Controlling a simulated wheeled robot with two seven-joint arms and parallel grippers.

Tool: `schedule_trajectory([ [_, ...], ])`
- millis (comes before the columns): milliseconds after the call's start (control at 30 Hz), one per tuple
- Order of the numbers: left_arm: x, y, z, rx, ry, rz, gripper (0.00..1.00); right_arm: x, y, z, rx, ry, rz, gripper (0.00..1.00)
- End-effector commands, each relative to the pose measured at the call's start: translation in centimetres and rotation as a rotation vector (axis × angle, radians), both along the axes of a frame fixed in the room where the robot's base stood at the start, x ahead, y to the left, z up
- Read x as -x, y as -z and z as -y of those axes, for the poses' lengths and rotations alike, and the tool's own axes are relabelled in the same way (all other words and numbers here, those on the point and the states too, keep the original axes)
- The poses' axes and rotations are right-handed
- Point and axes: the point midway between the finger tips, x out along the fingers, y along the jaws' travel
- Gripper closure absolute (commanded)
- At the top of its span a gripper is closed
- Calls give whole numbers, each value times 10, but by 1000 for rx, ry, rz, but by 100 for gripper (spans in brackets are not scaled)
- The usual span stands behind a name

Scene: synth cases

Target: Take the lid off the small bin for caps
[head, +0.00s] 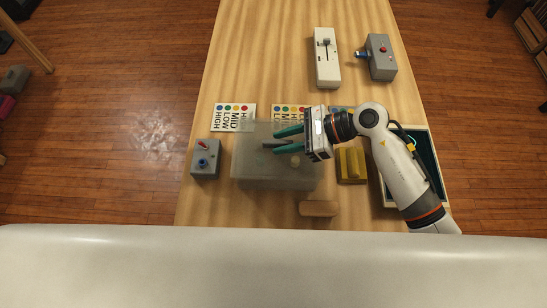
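A wide, translucent grey box (255,172) stands at the middle of the table, and it looks like the bin with its lid. A small pale round knob or cap shows on or through its right part; I cannot tell which. The seam between lid and bin is not clear. My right gripper (275,141) is over the far part of the box, its two teal fingers pointing left and spread apart. A thin grey bar shows between the fingers, but no grip on it is visible. My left gripper is not in view.
A grey switch box (205,160) stands left of the bin. A yellow block (351,166) and a dark-lined tray (437,160) are right, partly under my arm. A wooden block (318,208) lies in front. Printed cards (233,117) lie behind. A white slider box (327,72) stands farther back.

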Motion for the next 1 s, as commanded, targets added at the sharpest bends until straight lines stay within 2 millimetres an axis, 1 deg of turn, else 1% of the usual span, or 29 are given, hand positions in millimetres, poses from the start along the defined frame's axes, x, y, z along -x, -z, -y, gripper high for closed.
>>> schedule_trajectory([
  [33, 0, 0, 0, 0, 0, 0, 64, 0, 1, 0, 1, 0, -1, 79],
  [167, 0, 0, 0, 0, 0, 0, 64, 0, 1, 0, 2, 0, -1, 100],
  [467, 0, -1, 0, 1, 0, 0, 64, 0, -2, 0, 2, -1, 0, 100],
  [1000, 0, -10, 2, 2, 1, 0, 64, 0, -19, 0, 1, 0, 1, 100],
])
